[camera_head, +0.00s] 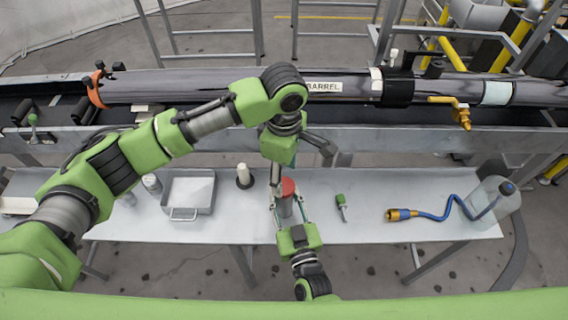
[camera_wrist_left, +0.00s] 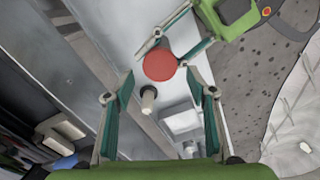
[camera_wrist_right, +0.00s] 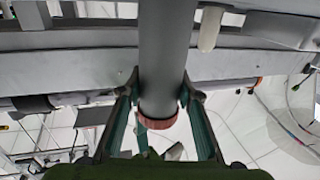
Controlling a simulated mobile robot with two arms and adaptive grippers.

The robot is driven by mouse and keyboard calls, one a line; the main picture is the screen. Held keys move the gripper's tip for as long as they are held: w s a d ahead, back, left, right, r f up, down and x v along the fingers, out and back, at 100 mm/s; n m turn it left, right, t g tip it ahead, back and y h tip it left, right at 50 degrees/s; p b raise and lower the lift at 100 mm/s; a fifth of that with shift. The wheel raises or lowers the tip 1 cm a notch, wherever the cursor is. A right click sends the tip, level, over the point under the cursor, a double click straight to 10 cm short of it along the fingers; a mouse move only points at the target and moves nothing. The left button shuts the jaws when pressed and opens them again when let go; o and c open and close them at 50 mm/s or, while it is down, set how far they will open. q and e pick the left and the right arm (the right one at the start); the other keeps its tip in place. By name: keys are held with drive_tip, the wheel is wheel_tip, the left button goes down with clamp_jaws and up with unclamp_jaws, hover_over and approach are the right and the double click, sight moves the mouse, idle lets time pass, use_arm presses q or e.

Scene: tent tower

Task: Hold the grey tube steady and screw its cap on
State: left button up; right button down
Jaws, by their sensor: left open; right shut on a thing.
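The grey tube (camera_head: 286,208) stands upright over the bench, with the red cap (camera_head: 288,187) at its top end. I cannot tell how tightly the cap sits. My right gripper (camera_head: 289,208) reaches in from the front and is shut on the tube; its fingers lie on both sides of the tube (camera_wrist_right: 167,60) in the right wrist view, close to the cap (camera_wrist_right: 157,121). My left gripper (camera_head: 276,180) points down from above and is open. In the left wrist view the cap (camera_wrist_left: 160,65) shows between its fingertips, with no clear contact.
On the bench (camera_head: 365,190) are a grey tray (camera_head: 188,190), a white cylinder on a dark base (camera_head: 244,176), a green-handled tool (camera_head: 341,205), a blue hose (camera_head: 435,217) and a clear container (camera_head: 490,200). A long barrel (camera_head: 225,85) runs behind.

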sight(284, 185)
use_arm(q)
drive_tip(key=shift+f, duration=2.1)
